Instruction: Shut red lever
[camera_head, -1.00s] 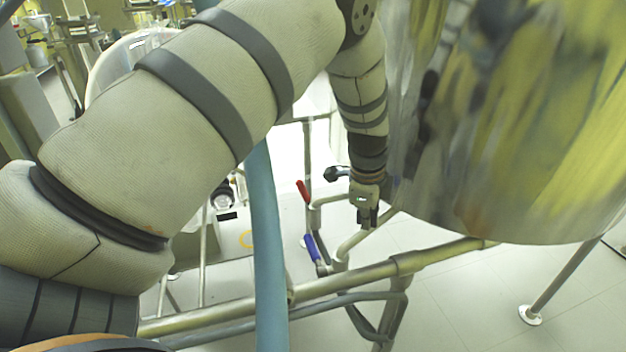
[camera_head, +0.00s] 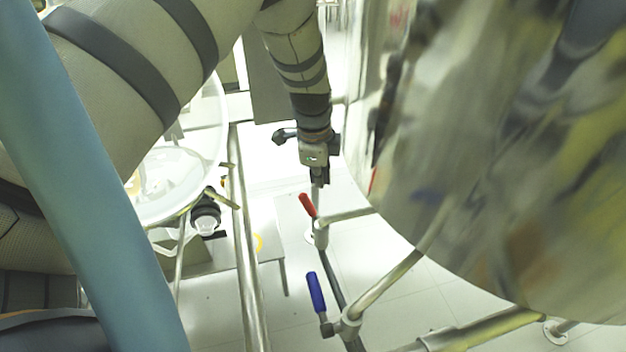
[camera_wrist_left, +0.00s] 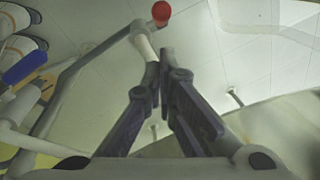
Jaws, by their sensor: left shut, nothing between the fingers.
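The red lever (camera_head: 307,204) sits on a metal pipe left of the large shiny vessel and stands up, tilted slightly left. In the left wrist view its red end (camera_wrist_left: 161,12) shows at the top, just beyond the fingertips. My left gripper (camera_head: 319,183) points down, with its fingertips just above and slightly right of the lever in the head view. Its fingers (camera_wrist_left: 160,62) are shut with nothing between them. I cannot tell whether they touch the lever or its pipe. My right gripper is out of view.
A blue lever (camera_head: 316,291) sits lower on the same pipework and also shows in the left wrist view (camera_wrist_left: 24,66). The shiny vessel (camera_head: 480,170) fills the right side. A round glass vessel (camera_head: 180,175) stands at left. Metal frame rails (camera_head: 245,250) cross the lower area.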

